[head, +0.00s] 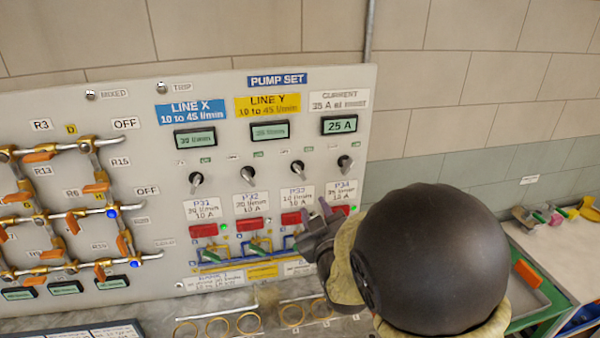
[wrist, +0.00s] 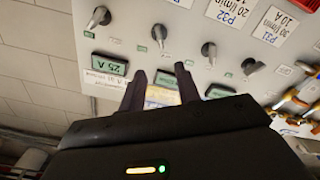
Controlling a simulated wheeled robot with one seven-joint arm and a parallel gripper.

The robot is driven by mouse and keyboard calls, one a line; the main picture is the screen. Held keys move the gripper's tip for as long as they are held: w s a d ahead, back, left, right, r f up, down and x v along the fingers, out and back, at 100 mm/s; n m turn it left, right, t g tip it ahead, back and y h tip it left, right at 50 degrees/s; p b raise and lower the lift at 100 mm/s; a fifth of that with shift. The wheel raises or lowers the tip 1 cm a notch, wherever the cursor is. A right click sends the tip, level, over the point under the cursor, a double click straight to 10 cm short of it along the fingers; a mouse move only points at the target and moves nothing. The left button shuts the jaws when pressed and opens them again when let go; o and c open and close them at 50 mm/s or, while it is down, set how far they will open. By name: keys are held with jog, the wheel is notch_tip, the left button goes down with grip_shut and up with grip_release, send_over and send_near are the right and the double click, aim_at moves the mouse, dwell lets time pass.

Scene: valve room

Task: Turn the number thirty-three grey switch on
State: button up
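The number thirty-three grey switch (head: 297,167) is a small rotary knob on the light panel, third from the left in its row, above the P33 label (head: 297,200). It also shows in the wrist view (wrist: 159,33), beyond my fingertips. I cannot tell for certain which way its handle is set. My gripper (head: 318,211) is in front of the panel, lower right of the switch, and covers part of the lower panel. In the wrist view my gripper (wrist: 160,76) has its two fingers apart with nothing between them. The fingers do not appear to touch the switch.
The P32 switch (head: 248,174) and P34 switch (head: 345,163) flank it closely. Orange-handled valves (head: 40,157) are on the panel's left. A side bench (head: 560,255) with trays is at right.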

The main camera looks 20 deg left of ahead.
aim_at(300, 173)
jog(key=p+x, duration=0.7)
jog(key=x, duration=0.8)
jog(key=shift+w, duration=0.2)
jog(key=shift+c, duration=0.2)
grip_shut()
